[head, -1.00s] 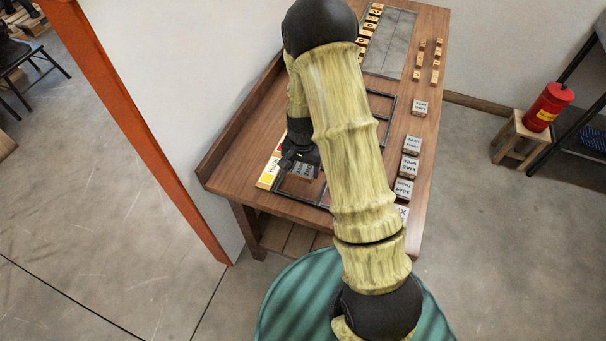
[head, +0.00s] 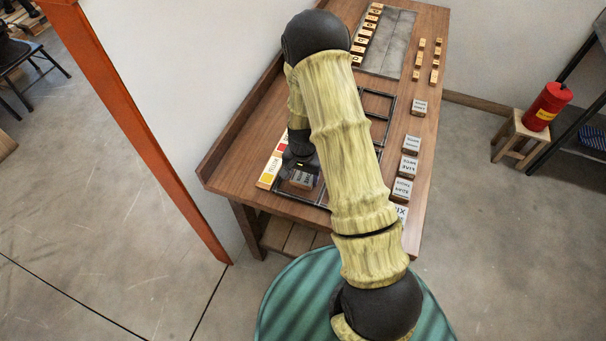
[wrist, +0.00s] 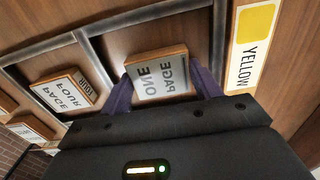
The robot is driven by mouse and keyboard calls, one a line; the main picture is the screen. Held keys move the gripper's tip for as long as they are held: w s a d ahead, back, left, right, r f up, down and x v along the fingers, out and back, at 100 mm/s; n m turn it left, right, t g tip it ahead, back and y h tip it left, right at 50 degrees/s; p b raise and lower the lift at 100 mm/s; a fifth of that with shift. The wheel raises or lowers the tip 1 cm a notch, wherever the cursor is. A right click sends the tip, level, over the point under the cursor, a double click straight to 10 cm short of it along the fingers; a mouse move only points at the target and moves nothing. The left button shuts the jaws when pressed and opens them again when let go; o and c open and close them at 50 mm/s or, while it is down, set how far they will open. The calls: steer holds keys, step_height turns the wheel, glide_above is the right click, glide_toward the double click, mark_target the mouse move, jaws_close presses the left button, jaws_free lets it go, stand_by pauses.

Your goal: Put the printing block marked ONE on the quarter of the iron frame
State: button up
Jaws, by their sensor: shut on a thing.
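The printing block marked PAGE ONE (wrist: 158,77) is between the fingers of my gripper (wrist: 160,92) in the wrist view. It also shows in the head view (head: 302,181), below my gripper (head: 300,165). My gripper is shut on it. The block is over or in the near-left quarter of the iron frame (head: 300,200). A frame bar (wrist: 219,45) runs beside it, with the YELLOW label (wrist: 249,50) just beyond. I cannot tell whether the block touches the surface. My arm hides part of the frame in the head view.
A PAGE FOUR block (wrist: 62,90) lies across a frame bar from the held block. Other grey-topped blocks (head: 409,166) stand in a row right of the frame. A grey slab (head: 388,45) and lettered wooden blocks (head: 366,32) lie at the table's far end.

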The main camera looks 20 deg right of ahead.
mark_target(303, 177)
steer(key=o, duration=1)
steer(key=shift+f, duration=0.1)
steer(key=shift+o, duration=0.2)
step_height(303, 177, up, 12)
steer(key=b, duration=0.1)
steer(key=shift+r, duration=0.2)
